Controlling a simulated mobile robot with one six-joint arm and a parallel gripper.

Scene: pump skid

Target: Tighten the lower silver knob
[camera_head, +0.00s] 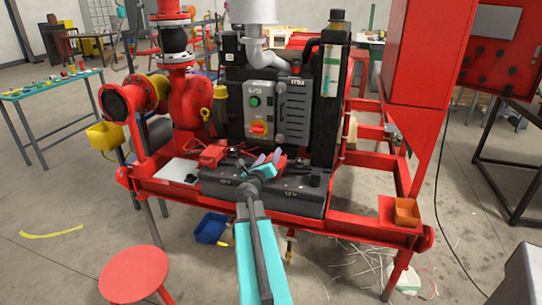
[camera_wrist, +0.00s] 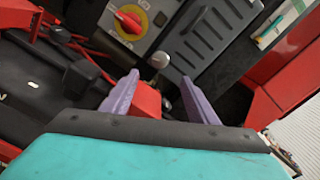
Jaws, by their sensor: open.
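In the wrist view the lower silver knob (camera_wrist: 160,60) is a small rounded knob at the bottom edge of the grey control panel. It lies just beyond the gap between my purple fingertips, with no visible contact. In the head view the lower silver knob (camera_head: 279,137) is small, beside the red rotary switch. Another small knob (camera_wrist: 160,19) sits above it on the panel. My gripper (camera_wrist: 160,79) is open and empty, pointing at the panel; it also shows in the head view (camera_head: 268,158), in front of and below the panel.
A red rotary switch on a yellow plate (camera_wrist: 129,20) is left of the knob. A ribbed grey cover (camera_wrist: 208,38) is to the right. Black batteries (camera_head: 300,196) lie below on the red skid frame (camera_head: 350,229). A red part (camera_wrist: 147,100) shows between my fingers.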

